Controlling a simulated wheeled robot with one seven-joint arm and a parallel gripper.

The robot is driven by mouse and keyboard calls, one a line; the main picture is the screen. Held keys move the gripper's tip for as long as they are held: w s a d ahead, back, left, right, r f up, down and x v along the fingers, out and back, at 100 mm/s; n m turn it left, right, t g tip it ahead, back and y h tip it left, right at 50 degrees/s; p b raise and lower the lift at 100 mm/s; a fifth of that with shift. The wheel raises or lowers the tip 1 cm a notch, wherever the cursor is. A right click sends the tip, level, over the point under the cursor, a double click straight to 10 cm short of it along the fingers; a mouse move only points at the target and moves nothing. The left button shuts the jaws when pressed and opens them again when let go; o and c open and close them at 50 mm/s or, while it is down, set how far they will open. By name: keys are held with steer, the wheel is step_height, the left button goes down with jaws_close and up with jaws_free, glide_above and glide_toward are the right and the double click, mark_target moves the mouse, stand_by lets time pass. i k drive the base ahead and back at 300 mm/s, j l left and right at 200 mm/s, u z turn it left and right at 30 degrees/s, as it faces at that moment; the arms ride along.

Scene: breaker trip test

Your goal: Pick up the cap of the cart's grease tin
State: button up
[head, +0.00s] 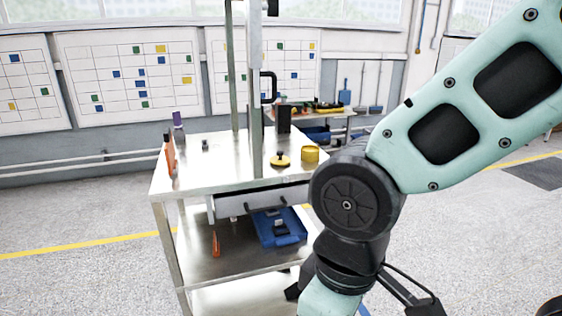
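A low yellow disc with a black knob (281,160), which looks like the tin's cap, lies on the steel top of the cart (222,152), right of an upright post. A short round yellow tin (310,153) stands just right of it, apart from it, near the cart's right edge. I cannot tell whether the tin is open on top. My arm comes in from the upper right and bends down in front of the cart's right side. Black parts at the bottom edge may be my gripper; its fingertips and opening are not clear. Nothing touches the disc.
The post (256,90) rises close left of the disc. A black box (284,120) stands behind; an orange item (170,155) and a purple-topped bottle (178,122) are at the left. A drawer (262,200) hangs over a blue tray (279,228). A bench stands behind.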

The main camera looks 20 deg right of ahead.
mark_target(280, 160)
steer(key=i+l, duration=0.1)
steer(key=i, duration=0.3)
steer(key=i+l, duration=0.1)
steer(key=i, duration=0.35)
